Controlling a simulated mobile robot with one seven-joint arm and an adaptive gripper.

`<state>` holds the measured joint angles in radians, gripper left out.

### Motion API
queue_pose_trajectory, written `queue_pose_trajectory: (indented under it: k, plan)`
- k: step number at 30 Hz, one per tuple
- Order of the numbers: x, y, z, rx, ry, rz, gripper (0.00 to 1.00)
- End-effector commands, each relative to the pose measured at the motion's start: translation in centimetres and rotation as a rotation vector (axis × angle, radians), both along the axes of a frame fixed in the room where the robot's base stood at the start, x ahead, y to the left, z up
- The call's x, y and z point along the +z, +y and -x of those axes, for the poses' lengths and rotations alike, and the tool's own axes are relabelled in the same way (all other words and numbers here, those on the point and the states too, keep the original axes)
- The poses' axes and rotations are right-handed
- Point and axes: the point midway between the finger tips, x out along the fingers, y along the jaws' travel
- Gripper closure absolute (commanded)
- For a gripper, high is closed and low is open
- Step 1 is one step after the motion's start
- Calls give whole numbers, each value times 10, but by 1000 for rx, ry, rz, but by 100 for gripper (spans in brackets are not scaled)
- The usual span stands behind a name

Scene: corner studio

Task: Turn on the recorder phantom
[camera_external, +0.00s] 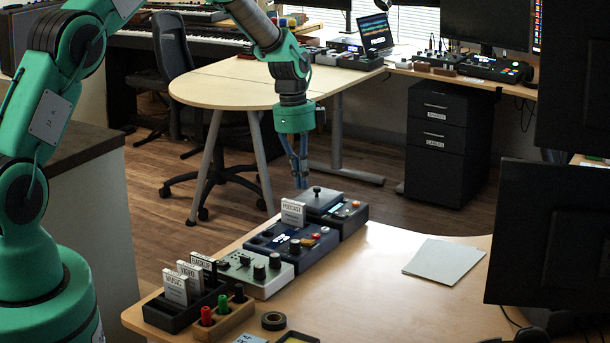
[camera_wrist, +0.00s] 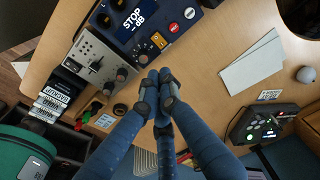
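The recorder appears to be the navy box (camera_external: 262,243) in the row of devices on the near desk. In the wrist view, the navy box (camera_wrist: 118,30) has a lit screen (camera_wrist: 135,18) reading "STOP -dB". A red button (camera_wrist: 174,28), a white button (camera_wrist: 190,13) and a small orange key (camera_wrist: 158,40) sit beside the screen. I cannot read which control is phantom. My gripper (camera_external: 303,186) points down above the device row in the external view. In the wrist view my gripper (camera_wrist: 158,82) has its fingertips together, empty, just below the box's near edge. Its height is unclear.
A grey knobbed mixer (camera_external: 246,278) and a dark box (camera_external: 330,200) flank the recorder. A "PODCAST" card (camera_external: 293,212) stands by it. A card rack (camera_external: 180,318), marker stand (camera_external: 232,322) and tape roll (camera_external: 273,321) are nearby. White paper (camera_external: 444,261) lies right, with bare desk before it.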

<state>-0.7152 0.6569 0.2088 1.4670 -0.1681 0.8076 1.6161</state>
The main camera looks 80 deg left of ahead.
Motion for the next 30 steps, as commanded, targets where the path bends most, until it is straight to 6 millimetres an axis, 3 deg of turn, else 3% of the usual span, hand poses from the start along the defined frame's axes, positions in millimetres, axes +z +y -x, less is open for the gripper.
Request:
queue_pose_trajectory:
  k: [17, 23, 30]
  plan:
    - [-8, 0, 0, -1, 1, 1, 100]
    - [-26, -1, -2, 0, 1, 1, 100]
    - [-62, -5, -5, 0, 1, 1, 100]
